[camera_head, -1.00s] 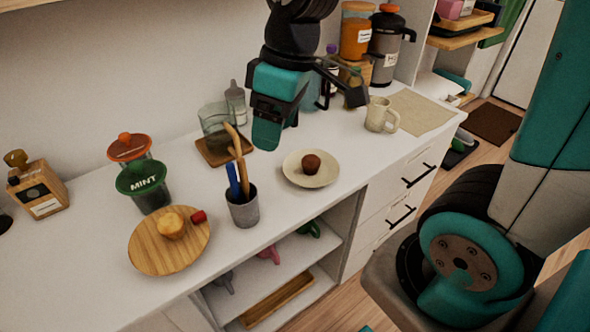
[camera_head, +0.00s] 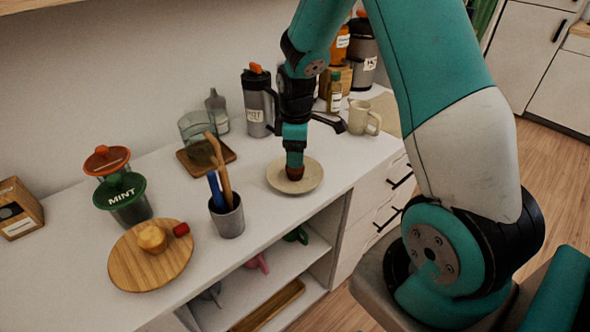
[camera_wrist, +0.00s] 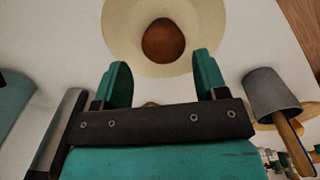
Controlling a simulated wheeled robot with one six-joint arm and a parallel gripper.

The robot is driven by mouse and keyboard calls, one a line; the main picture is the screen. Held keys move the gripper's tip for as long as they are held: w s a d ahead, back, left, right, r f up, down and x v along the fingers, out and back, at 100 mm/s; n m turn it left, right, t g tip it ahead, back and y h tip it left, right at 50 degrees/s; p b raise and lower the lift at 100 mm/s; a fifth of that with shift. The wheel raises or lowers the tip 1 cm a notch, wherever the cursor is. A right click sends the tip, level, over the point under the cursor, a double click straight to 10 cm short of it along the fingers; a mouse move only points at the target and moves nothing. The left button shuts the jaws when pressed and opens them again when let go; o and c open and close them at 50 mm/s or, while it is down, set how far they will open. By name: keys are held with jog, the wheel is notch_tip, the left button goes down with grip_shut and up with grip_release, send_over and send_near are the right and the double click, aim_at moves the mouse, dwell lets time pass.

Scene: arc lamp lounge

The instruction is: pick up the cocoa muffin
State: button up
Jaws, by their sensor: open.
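The cocoa muffin (camera_head: 294,173) is small and dark brown and sits on a round cream plate (camera_head: 311,178) on the white counter. In the wrist view the muffin (camera_wrist: 163,41) lies near the middle of the plate (camera_wrist: 121,32), beyond the fingertips. My gripper (camera_wrist: 160,72) is open, with its two teal fingers apart and nothing between them at the tips. In the head view my gripper (camera_head: 295,160) is right at the muffin and hides its upper part. I cannot tell whether a finger touches it.
A grey cup (camera_head: 229,220) with utensils stands left of the plate. A wooden board (camera_head: 130,265) holds a yellow muffin (camera_head: 152,238) and a red piece (camera_head: 181,229). A cream mug (camera_head: 364,118) stands right and behind. A glass on a wooden coaster (camera_head: 187,160) and a grey flask (camera_head: 256,105) stand behind.

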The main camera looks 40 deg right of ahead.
aim_at(295, 170)
jog(key=f, duration=0.6)
jog(key=shift+a+p, duration=0.2)
jog(key=shift+p, duration=0.1)
jog(key=c, duration=0.7)
